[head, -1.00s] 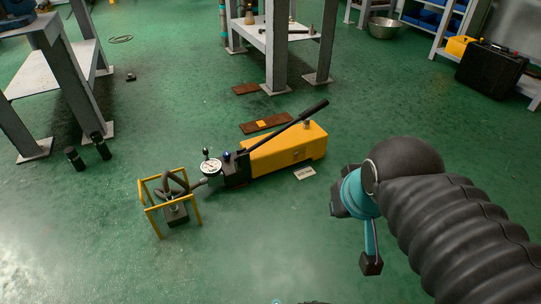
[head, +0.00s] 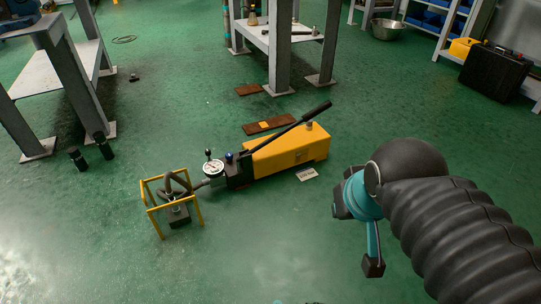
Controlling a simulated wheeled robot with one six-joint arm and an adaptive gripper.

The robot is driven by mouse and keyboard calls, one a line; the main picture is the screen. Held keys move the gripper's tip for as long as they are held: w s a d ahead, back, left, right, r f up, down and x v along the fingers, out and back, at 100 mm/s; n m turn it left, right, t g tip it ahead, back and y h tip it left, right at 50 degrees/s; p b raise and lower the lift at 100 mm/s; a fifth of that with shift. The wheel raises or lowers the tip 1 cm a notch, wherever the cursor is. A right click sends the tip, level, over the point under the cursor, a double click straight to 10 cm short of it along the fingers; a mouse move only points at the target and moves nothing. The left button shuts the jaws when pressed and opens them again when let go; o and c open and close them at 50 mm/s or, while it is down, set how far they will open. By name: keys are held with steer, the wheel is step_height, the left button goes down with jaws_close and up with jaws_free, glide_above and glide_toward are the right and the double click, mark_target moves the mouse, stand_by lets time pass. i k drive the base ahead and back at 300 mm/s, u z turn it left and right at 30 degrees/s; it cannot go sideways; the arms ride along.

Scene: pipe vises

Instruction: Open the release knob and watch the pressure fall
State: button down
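A hydraulic hand pump with a yellow tank (head: 290,150) and a long black lever (head: 292,130) stands on the green floor in the middle. A round white pressure gauge (head: 213,168) sits at its left end; its needle is too small to read. A small blue knob (head: 229,157) is beside the gauge, and a thin stalk with a dark ball top (head: 208,152) rises behind the gauge. Which one is the release knob I cannot tell. My gripper (head: 373,266) is right of the pump, apart from it; its fingers are mostly hidden, so its opening does not show.
A yellow frame (head: 201,208) around a dark cylinder (head: 178,212) stands left of the pump, joined by a hose. Two black cylinders (head: 105,147) stand near the left bench leg. A small label plate (head: 307,174) lies by the tank. The floor in front is clear.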

mark_target(229, 156)
steer(key=u, duration=0.15)
steer(key=i, duration=1)
steer(key=u, duration=0.5)
